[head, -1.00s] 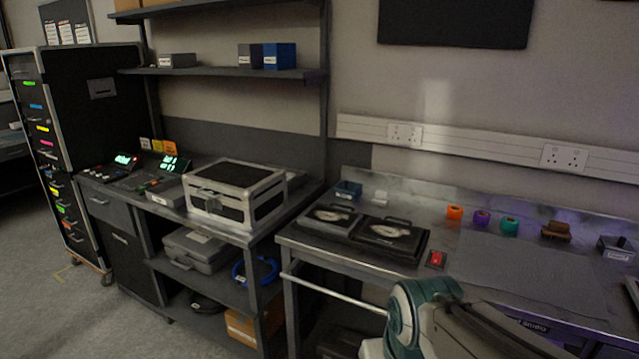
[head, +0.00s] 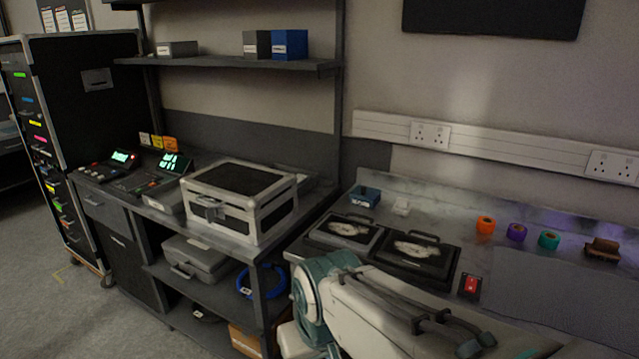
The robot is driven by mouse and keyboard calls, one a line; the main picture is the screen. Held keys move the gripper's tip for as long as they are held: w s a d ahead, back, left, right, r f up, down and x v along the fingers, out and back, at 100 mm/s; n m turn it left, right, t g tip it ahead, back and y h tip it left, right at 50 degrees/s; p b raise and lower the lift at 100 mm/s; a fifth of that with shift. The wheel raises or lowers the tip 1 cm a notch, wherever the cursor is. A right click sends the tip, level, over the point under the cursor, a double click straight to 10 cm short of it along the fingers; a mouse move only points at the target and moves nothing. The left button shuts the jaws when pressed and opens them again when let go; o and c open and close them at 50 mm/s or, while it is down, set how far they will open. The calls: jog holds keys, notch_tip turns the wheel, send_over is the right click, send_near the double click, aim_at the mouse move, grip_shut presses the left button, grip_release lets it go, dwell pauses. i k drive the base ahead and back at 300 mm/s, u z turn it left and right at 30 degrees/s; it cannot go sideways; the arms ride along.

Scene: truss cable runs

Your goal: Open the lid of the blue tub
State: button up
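A blue box (head: 290,44) with a white label on its front stands on the upper wall shelf, beside a dark grey box (head: 257,44). A smaller blue container (head: 364,196) with a label sits at the back left of the metal bench and looks open at the top. I cannot tell which of the two is the blue tub, and no lid can be made out clearly on either. My arm crosses the lower right of the head view, but my gripper is out of the picture.
Two black cases (head: 417,257) lie on the bench near a red switch (head: 470,286). Tape rolls (head: 516,232) stand at the back. A silver-edged case (head: 240,197) sits on the left bench.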

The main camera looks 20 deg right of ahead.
aim_at(362, 192)
jog(key=z, duration=0.25)
jog(key=i, duration=0.6)
jog(key=z, duration=0.8)
jog(key=i, duration=0.35)
jog(key=z, duration=0.3)
